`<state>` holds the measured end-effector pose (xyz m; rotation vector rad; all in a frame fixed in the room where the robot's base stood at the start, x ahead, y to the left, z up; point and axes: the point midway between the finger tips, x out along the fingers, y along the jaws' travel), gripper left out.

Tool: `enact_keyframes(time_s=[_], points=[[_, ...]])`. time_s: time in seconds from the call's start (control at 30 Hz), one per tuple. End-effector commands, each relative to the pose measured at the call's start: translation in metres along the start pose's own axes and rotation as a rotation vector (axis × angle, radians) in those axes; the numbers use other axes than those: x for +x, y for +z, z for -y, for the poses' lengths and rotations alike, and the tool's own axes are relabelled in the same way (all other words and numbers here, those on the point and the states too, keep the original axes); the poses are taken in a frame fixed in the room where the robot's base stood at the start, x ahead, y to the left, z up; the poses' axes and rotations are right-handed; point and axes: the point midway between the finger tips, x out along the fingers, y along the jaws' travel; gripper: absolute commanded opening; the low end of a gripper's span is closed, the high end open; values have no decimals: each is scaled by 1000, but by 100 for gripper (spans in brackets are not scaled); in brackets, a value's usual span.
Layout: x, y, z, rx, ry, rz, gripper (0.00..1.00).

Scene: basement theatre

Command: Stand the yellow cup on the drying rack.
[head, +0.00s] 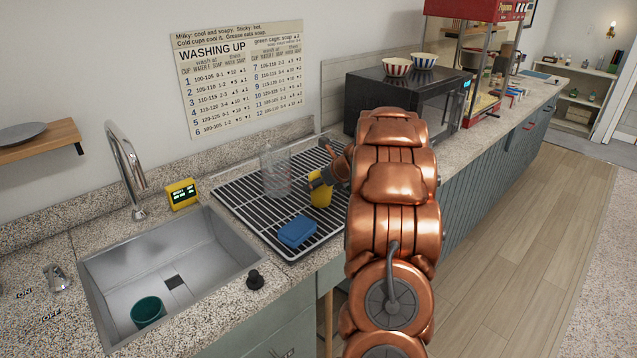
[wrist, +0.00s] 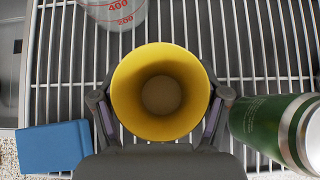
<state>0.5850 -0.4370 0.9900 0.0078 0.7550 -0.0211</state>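The yellow cup (head: 320,197) is upright over the right part of the black drying rack (head: 232,197). In the wrist view I look down into the open, empty-looking mouth of the cup (wrist: 160,92), with the white bars of the rack (wrist: 240,60) below it. My gripper (head: 322,182) has one finger on each side of the cup, closed against its wall; the wrist view also shows the gripper (wrist: 160,118). The cup's base is hidden, so I cannot tell whether it touches the bars.
A blue sponge (head: 297,231) and a clear measuring beaker (head: 275,170) are on the rack. A green bottle (wrist: 275,130) lies close right of the cup. The sink (head: 210,245) holds a teal cup (head: 148,311). A microwave (head: 375,92) stands beyond the rack.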

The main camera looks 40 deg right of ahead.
Motion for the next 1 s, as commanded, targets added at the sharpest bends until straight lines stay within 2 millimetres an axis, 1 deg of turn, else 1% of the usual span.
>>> enact_keyframes(time_s=[0.03,0.2,0.53,0.67,0.87,1.0], points=[[0,0,0,0,0,0,82],[0,0,0,0,0,1,98],[-1,1,0,0,0,1,98],[-5,4,0,0,-1,2,98],[-33,4,0,-1,-2,3,98],[-57,4,1,0,-5,5,98]])
